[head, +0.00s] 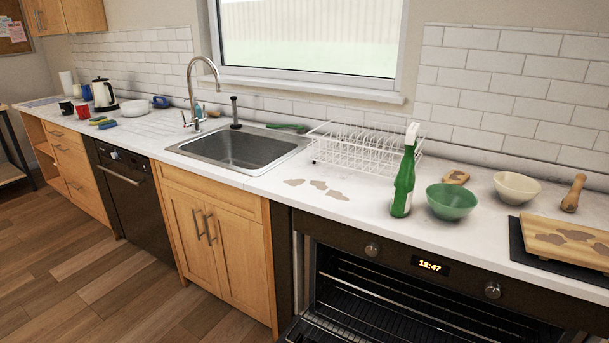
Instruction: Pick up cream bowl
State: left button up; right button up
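The cream bowl (516,188) stands upright on the white counter at the right, in the head view. It is behind and to the right of a green bowl (451,202), and the two look slightly apart. Its inside looks empty. Neither of my grippers shows in the head view.
A green spray bottle (403,178) stands left of the green bowl. A wooden pestle-like tool (573,193) and a stained wooden board (570,240) are to the right. A white dish rack (362,150) and sink (240,148) lie left. The oven (400,295) below is open.

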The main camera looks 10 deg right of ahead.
aim_at(514, 191)
jog(key=z, duration=1.2)
jog(key=i+l, duration=0.1)
jog(key=l, duration=0.65)
jog(key=i+l, duration=0.1)
jog(key=l, duration=0.6)
jog(key=i+l, duration=0.1)
jog(key=l, duration=0.65)
jog(key=i+l, duration=0.1)
jog(key=l, duration=0.6)
